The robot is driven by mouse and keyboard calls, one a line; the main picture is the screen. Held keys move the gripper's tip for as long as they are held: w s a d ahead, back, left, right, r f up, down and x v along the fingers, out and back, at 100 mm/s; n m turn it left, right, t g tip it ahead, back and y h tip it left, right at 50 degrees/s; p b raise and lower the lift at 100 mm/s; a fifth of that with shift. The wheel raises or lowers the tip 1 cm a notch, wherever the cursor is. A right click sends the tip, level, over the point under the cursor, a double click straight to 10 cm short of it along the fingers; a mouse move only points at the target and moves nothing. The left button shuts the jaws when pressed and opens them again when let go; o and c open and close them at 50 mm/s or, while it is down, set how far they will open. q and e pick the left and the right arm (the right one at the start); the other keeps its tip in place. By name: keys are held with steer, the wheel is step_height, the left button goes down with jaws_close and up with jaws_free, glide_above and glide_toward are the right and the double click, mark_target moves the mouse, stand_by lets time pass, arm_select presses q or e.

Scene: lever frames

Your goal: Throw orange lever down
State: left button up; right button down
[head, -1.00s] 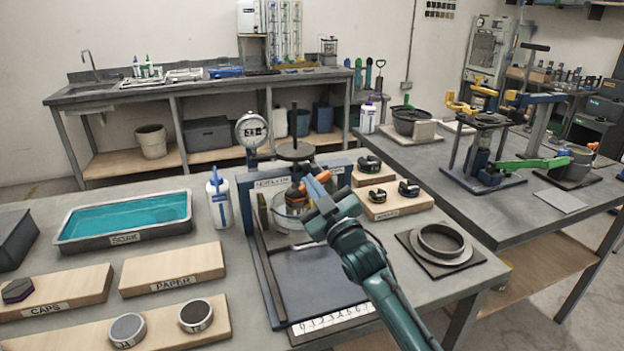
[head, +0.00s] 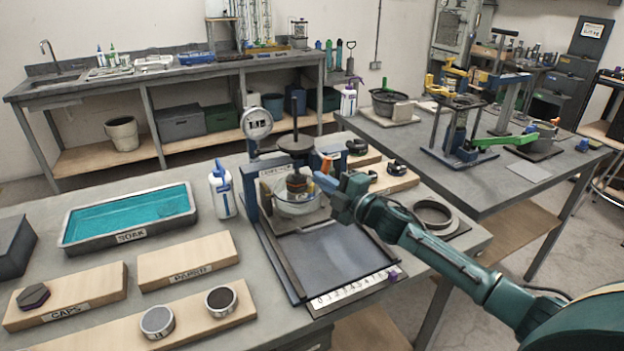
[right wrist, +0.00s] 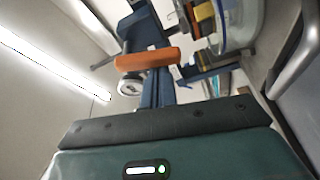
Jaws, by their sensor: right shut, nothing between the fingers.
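The orange lever (head: 327,164) is at the right side of the press-like stand with the round dial, above a clear glass bowl (head: 298,195). In the right wrist view it shows as an orange bar (right wrist: 147,59) across the picture, just beyond my fingertips. My right gripper (head: 324,182) is shut and empty, with its blue fingertips close beside and below the lever. I cannot tell whether they touch it. The closed fingers also show in the right wrist view (right wrist: 159,85). My left gripper is not in view.
A white bottle (head: 222,192) and a teal soak tray (head: 130,217) stand left of the press. A black ring (head: 433,213) lies on a plate behind my right forearm. A second bench (head: 500,185) at the right holds another stand with a green lever (head: 505,139).

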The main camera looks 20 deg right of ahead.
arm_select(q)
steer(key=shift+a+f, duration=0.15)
arm_select(e)
steer(key=shift+d+f, duration=0.15)
steer(key=shift+d, duration=0.15)
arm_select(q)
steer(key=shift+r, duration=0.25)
arm_select(e)
steer(key=shift+d, duration=0.1)
steer(key=shift+f, duration=0.1)
